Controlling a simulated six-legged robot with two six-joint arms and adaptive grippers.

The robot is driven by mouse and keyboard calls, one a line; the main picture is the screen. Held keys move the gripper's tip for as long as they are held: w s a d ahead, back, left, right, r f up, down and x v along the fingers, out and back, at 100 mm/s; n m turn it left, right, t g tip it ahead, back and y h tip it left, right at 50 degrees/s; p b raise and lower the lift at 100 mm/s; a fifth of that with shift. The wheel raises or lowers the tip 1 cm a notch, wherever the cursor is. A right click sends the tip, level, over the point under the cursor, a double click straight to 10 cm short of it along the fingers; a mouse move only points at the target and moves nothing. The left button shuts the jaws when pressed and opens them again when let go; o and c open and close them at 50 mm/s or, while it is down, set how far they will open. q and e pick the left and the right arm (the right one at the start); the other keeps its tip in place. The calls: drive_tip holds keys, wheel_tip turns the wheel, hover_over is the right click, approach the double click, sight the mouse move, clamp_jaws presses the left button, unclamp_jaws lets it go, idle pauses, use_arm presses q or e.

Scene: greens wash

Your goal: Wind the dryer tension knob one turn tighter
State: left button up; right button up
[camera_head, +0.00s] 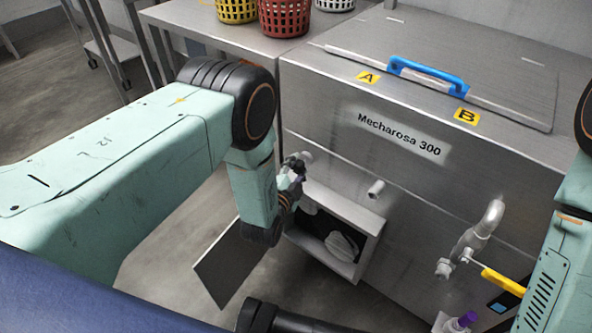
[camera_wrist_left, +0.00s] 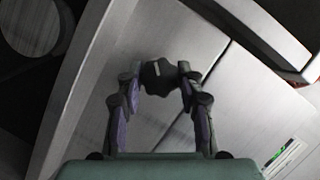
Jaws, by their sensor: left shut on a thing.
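In the left wrist view a dark lobed knob (camera_wrist_left: 158,70) sits on the brushed metal face of the machine. My left gripper (camera_wrist_left: 161,80) is shut on this knob, with one finger on each side of it. In the head view my left gripper (camera_head: 294,172) is at the left part of the machine front, above an open compartment, and the knob is mostly hidden by the fingers. A part with a purple pad, which looks like my right gripper (camera_head: 461,322), shows at the bottom edge, apart from the knob; its jaws cannot be made out.
The steel washer (camera_head: 330,95) has a lid with a blue handle (camera_head: 428,75). A short pipe stub (camera_head: 376,188), a bent pipe (camera_head: 480,232) and a yellow lever (camera_head: 503,282) stick out of its front. An open flap (camera_head: 228,265) hangs by the compartment (camera_head: 372,228). Baskets (camera_head: 284,17) stand behind.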

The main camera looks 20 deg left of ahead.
use_arm(q)
drive_tip(key=m+b, duration=0.1)
drive_tip(key=m, duration=0.1)
drive_tip(key=m+t+b, duration=0.1)
drive_tip(key=shift+f+m+t+y, duration=0.2)
drive_tip(key=shift+m+t+y, duration=0.1)
drive_tip(key=shift+m+y, duration=0.1)
drive_tip(key=m+t+b, duration=0.1)
drive_tip(key=m+b, duration=0.2)
drive_tip(key=m, duration=0.1)
drive_tip(key=shift+f+t, duration=0.1)
drive_tip(key=shift+t, duration=0.3)
drive_tip(key=m+t+b, duration=0.1)
drive_tip(key=m, duration=0.2)
drive_tip(key=shift+h+b, duration=0.3)
drive_tip(key=shift+m+t+h+b, duration=0.3)
drive_tip(key=shift+m+t+h, duration=0.25)
drive_tip(key=shift+m, duration=1.15)
drive_tip(key=shift+m, duration=0.3)
drive_tip(key=o, duration=1.2)
